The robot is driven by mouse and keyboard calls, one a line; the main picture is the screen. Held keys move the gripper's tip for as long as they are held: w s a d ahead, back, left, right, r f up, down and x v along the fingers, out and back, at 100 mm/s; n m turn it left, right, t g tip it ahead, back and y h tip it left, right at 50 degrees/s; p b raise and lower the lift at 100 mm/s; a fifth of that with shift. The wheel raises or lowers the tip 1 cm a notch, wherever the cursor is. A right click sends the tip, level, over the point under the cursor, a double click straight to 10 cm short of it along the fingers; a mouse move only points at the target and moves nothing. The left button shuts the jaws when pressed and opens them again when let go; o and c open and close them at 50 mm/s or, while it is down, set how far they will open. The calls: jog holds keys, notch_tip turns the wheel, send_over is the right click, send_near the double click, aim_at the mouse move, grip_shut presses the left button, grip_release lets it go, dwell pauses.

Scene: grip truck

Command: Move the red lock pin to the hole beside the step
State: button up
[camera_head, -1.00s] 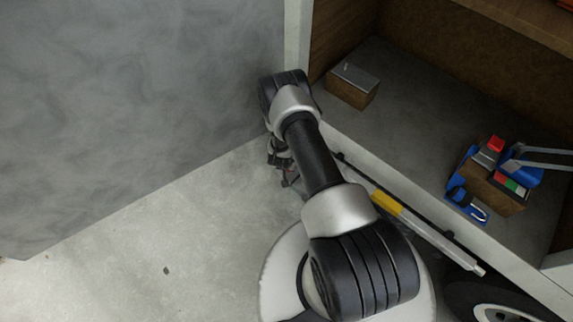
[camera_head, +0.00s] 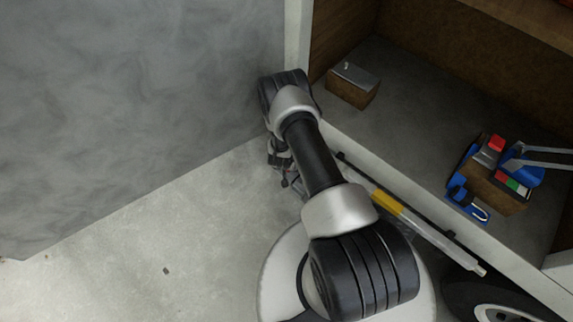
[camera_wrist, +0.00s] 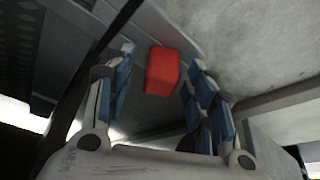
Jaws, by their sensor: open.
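The red lock pin (camera_wrist: 162,71) shows in the wrist view as a red block between the two fingers, near their tips. My gripper (camera_wrist: 163,75) is open, with blue pads on both fingers. A gap shows on the pin's left; on its right the finger is close, and I cannot tell whether it touches. In the head view my gripper (camera_head: 286,172) is low beside the truck's side, partly behind my arm, and the pin is hidden there. The hole beside the step cannot be made out.
A long grey bar with a yellow section (camera_head: 388,203) runs along the truck's lower side. A wheel (camera_head: 497,303) is at lower right.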

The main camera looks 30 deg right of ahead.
jog(key=shift+r, duration=0.1)
jog(key=v, duration=1.2)
